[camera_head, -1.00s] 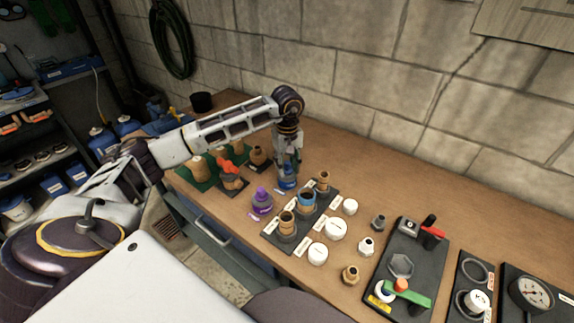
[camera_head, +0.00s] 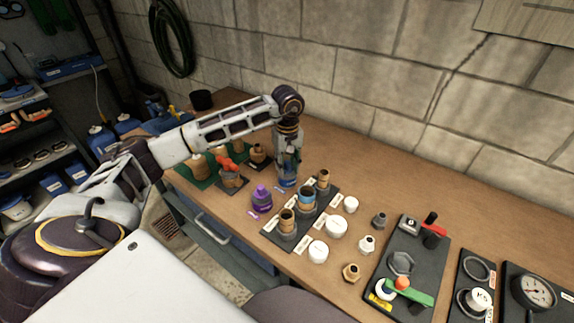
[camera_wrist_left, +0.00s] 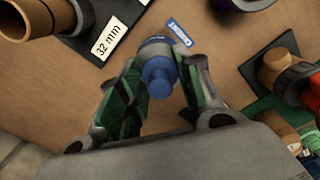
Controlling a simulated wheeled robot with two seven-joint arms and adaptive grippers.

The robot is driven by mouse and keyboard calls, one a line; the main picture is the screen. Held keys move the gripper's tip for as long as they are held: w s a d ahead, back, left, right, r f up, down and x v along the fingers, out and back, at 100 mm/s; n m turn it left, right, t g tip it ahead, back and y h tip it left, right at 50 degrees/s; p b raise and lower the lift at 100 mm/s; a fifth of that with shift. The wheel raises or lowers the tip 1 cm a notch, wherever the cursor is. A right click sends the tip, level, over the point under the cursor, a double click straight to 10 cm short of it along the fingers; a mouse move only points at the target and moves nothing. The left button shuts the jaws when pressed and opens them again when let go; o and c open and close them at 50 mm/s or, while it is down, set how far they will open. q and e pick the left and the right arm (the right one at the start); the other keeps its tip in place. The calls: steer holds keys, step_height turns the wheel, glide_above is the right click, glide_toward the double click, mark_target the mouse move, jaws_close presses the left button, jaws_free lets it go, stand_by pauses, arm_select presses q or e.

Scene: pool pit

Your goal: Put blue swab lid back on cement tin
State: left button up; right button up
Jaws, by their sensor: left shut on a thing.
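My left gripper (camera_head: 288,178) points down at the table, just behind the purple tin. Its fingers are closed around the knob of the blue lid (camera_wrist_left: 158,77), which shows between them in the left wrist view. The blue cement tin (camera_head: 287,183) is mostly hidden by the fingers and lid. The lid sits over or on the tin; I cannot tell whether it is fully seated. A blue label reading CEMENT (camera_wrist_left: 180,32) lies on the table beside it. My right gripper is not in view.
A purple tin (camera_head: 262,198) stands close in front. A black board (camera_head: 270,237) with pipe pieces is near on the right, with white caps beyond it. Green mats (camera_head: 198,177) with brown fittings lie to the left. The table toward the wall is clear.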

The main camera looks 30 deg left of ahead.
arm_select(q)
steer(key=shift+f, duration=0.1)
steer(key=o, duration=0.9)
steer(key=o, duration=0.4)
